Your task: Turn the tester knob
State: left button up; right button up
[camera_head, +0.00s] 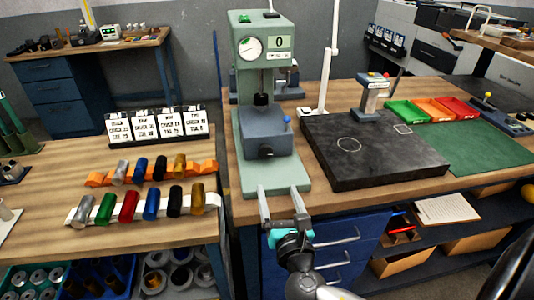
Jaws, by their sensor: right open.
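The tester is a pale green upright machine (245,75) on the middle bench, with a round white dial (250,47) and a display reading 0. A grey-blue block (264,132) sits low on its base. A small blue ball knob (287,119) is at the block's right side, and a small dark knob (266,150) is on its front. I cannot tell which is the tester knob. My right gripper (279,190) is open and empty, with its fingers over the front of the tester's base, apart from both knobs. My left gripper is not in view.
A black slab (365,160) with a small stand lies right of the tester. Green, orange and red trays (435,109) stand farther back on a green mat. The left bench holds racks of colored cylinders (130,207) and several cards. Blue drawers (340,240) with handles are below.

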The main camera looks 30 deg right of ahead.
aim_at(266, 153)
jog(key=b+x, duration=0.1)
jog(key=x, duration=1.3)
